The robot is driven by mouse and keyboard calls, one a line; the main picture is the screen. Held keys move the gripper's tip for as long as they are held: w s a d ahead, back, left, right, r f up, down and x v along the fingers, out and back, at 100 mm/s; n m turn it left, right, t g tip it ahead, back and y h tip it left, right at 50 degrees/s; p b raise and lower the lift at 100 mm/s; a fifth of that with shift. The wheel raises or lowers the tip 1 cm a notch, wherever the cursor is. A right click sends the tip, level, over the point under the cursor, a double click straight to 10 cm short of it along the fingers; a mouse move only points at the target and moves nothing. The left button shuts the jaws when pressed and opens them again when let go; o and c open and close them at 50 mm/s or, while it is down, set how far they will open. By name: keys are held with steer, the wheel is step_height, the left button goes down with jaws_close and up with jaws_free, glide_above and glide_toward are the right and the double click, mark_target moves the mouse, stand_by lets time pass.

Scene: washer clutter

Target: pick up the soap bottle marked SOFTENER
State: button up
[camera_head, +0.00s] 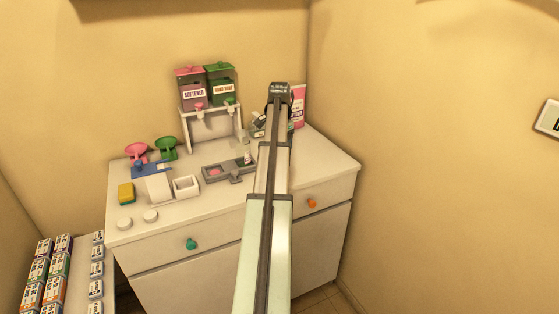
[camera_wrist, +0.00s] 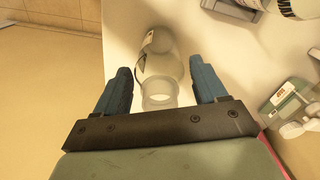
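A dispenser labelled SOFTENER (camera_head: 193,94), with a pink lid and pink tap, sits on the left of a white stand on the cabinet top. A translucent pale bottle (camera_wrist: 160,72) with a round neck lies between my gripper's fingers in the wrist view. A dark-edged label shows at its left side, but I cannot read it. My gripper (camera_wrist: 162,85) is open, with one blue finger on each side of the bottle and narrow gaps. In the head view my arm hides the gripper and the things under it.
A green HAND SOAP dispenser (camera_head: 222,89) stands beside the softener one. A grey tray (camera_head: 215,173), white boxes (camera_head: 187,186), a yellow sponge (camera_head: 126,193) and a pink carton (camera_head: 298,104) share the cabinet top (camera_head: 330,160).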

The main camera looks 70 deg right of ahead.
steer(key=c, duration=1.1)
steer(key=shift+o, duration=0.2)
